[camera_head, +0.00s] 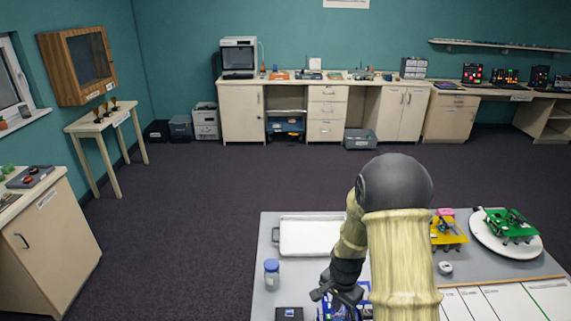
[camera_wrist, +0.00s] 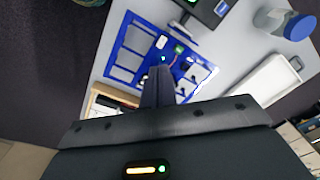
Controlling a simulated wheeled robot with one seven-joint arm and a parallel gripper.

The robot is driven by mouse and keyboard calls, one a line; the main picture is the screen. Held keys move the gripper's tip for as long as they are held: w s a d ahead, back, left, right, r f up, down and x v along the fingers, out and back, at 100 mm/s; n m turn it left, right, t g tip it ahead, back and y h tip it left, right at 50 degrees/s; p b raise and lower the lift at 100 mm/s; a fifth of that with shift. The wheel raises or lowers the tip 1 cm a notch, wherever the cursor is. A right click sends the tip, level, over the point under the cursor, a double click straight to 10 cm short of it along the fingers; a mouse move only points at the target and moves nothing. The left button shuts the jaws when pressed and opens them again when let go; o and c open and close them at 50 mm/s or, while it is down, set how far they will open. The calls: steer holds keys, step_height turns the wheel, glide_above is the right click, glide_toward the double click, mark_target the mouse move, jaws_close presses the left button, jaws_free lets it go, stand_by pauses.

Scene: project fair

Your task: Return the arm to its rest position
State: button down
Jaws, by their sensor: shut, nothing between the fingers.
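My arm rises in front of the grey table (camera_head: 262,255) in the head view, with a cream sleeve and a dark round joint. My gripper (camera_head: 338,292) hangs low over the table's near part, partly hidden by my arm. In the wrist view my gripper (camera_wrist: 158,75) points at a blue board (camera_wrist: 125,45) with grey panels and small electronic parts. The fingers are together and nothing shows between them. I cannot tell how far the fingertips are above the board.
A white tray (camera_head: 310,236), a jar with a blue lid (camera_head: 271,274) and a small black device (camera_head: 289,313) are near my gripper. A yellow model (camera_head: 448,235) and a green model (camera_head: 510,224) on a white disc (camera_head: 480,232) stand right. Open floor (camera_head: 200,200) lies left of the table.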

steer(key=s+r+n+t, duration=0.2)
steer(key=s+r+n, duration=0.7)
steer(key=s+r, duration=0.4)
steer(key=v, duration=0.3)
steer(key=shift+d, duration=0.3)
steer(key=shift+w+r, duration=0.1)
steer(key=shift+w, duration=0.05)
